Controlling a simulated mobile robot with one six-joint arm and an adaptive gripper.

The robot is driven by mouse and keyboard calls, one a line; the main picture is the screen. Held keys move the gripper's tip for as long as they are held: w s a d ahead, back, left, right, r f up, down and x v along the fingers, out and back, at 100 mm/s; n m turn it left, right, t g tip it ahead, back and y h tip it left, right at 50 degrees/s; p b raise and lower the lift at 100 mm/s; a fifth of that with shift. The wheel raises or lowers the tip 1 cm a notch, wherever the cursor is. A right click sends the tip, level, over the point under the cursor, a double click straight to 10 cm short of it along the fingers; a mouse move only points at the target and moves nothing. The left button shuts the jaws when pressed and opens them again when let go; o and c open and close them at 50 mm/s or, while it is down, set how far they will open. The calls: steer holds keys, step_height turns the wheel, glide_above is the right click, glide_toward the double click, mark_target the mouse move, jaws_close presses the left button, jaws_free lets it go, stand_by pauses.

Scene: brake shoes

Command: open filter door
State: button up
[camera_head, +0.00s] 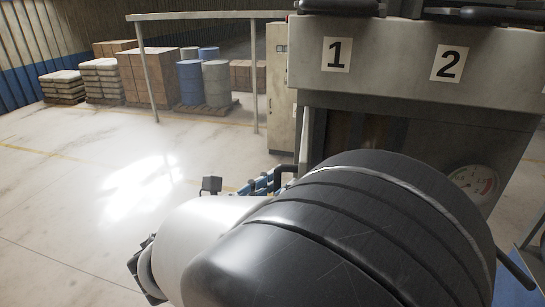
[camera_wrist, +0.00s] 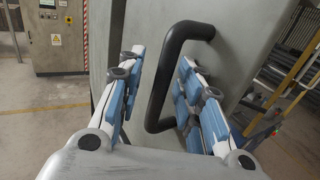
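A grey panel (camera_wrist: 245,50), which looks like the filter door, fills the middle of the wrist view. A black bent bar handle (camera_wrist: 160,95) stands out from it. My gripper (camera_wrist: 162,58) is open, with its blue-padded fingers on either side of the handle. The handle lies between the fingers, with a visible gap on the left; whether the right finger touches it I cannot tell. In the head view my arm hides most of the door, and only a small part of my gripper (camera_head: 262,184) shows at the machine's left edge.
The grey machine (camera_head: 400,85) carries labels 1 and 2 and a round gauge (camera_head: 474,182). A control cabinet (camera_head: 281,90) stands behind it. Yellow rails (camera_wrist: 285,95) are at the right in the wrist view. The floor on the left is clear, with barrels (camera_head: 190,82) and boxes farther back.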

steer(key=v, duration=0.7)
steer(key=shift+s+a, duration=0.15)
steer(key=shift+s, duration=0.1)
